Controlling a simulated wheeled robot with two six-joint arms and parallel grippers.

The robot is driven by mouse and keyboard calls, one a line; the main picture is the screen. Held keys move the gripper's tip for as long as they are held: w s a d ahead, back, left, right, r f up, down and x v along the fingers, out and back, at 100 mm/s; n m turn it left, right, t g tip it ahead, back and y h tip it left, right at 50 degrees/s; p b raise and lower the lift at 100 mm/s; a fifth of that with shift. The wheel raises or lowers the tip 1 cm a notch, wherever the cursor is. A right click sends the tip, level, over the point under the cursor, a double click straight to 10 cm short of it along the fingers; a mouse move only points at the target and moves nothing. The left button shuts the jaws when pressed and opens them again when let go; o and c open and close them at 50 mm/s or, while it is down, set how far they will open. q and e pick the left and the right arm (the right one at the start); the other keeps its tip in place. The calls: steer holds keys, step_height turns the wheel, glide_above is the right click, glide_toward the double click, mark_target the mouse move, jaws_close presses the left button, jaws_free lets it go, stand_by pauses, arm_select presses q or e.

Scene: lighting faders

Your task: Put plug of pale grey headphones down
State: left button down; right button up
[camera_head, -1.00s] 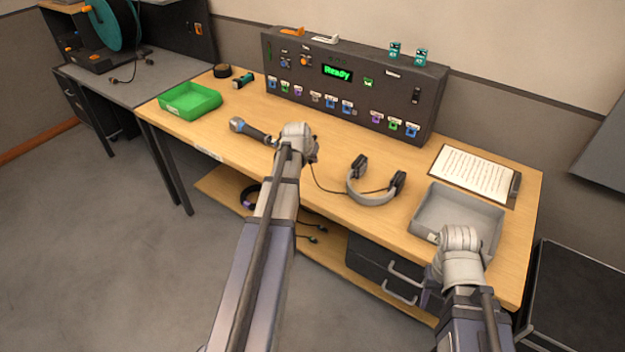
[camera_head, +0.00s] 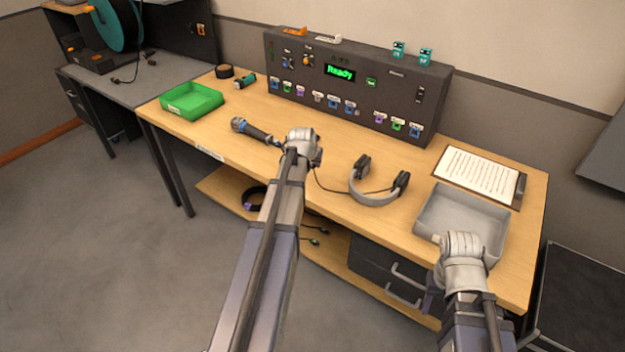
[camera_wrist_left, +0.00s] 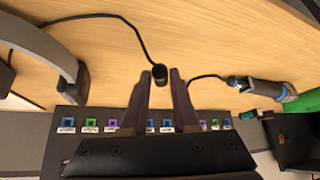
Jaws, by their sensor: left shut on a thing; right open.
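The pale grey headphones (camera_head: 372,198) lie on the wooden bench, with dark ear pads and a thin black cable running left to my left gripper (camera_head: 312,158). In the left wrist view, part of their band shows (camera_wrist_left: 45,42). There my left gripper (camera_wrist_left: 160,82) is shut on the black plug (camera_wrist_left: 160,74), which sits between the fingertips over the bench top. Whether the plug touches the wood I cannot tell. In the head view the arm hides the plug. My right gripper (camera_head: 432,298) is open beside the grey tray, its fingers mostly hidden.
A microphone (camera_head: 252,131) with a cable lies left of my left gripper. A dark panel (camera_head: 340,100) reading "Ready" stands behind. A green tray (camera_head: 192,101) is at the left. A grey tray (camera_head: 430,205) and a clipboard (camera_head: 480,175) are at the right.

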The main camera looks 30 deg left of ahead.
mark_target(314, 176)
arm_select(q)
steer(key=shift+f, duration=0.15)
step_height(314, 176, down, 4)
steer(key=b, duration=0.3)
steer(key=shift+r, duration=0.2)
steer(key=shift+f+b, duration=0.4)
steer(key=shift+b, duration=0.25)
steer(key=c, duration=0.7)
jaws_free()
steer(key=shift+r, duration=0.1)
